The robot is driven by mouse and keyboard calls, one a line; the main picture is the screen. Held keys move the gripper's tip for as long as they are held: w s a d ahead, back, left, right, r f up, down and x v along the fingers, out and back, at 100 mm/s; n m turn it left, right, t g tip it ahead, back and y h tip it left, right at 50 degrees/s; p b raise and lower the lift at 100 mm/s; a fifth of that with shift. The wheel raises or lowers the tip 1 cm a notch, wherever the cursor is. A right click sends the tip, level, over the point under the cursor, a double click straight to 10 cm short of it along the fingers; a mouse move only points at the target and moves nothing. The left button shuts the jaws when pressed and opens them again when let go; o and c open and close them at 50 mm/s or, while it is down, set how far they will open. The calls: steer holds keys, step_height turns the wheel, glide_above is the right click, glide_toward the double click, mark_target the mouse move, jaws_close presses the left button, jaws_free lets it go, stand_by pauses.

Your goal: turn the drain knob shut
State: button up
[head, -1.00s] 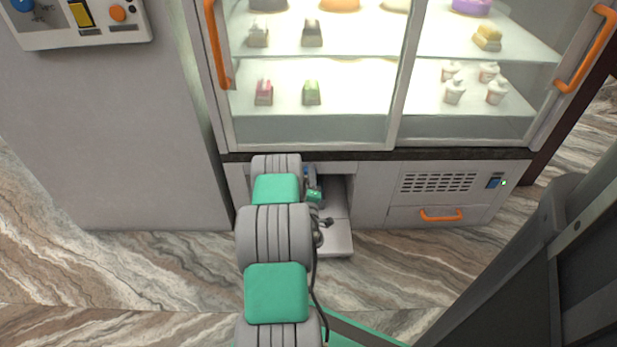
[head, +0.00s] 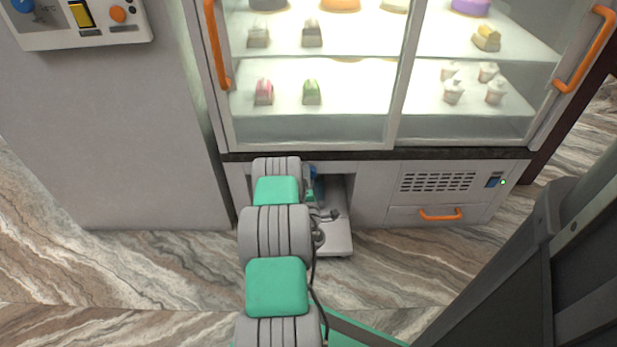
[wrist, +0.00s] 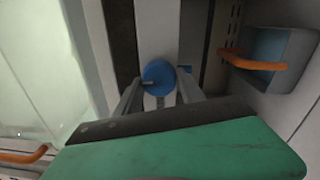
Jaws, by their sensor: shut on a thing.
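The drain knob (wrist: 158,74) is a round blue knob, in the middle upper part of the wrist view. My gripper (wrist: 162,80) has a finger on each side of the knob and is shut on it. In the head view a bit of blue (head: 313,170) shows beside my arm in the open compartment under the display case; my arm hides most of that place, including the fingers. The knob's exact turn angle cannot be told.
The glass display case (head: 310,125) with sweets stands above the compartment. A grey pull-out tray (head: 338,240) juts out at its foot. To the right are a vent grille (head: 438,182) and a drawer with an orange handle (head: 441,215). A grey cabinet (head: 110,140) stands at left.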

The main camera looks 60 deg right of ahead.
steer(key=o, duration=1.4)
steer(key=shift+c, duration=0.2)
steer(key=v, duration=0.7)
steer(key=shift+s+a, duration=0.2)
steer(key=shift+a, duration=0.15)
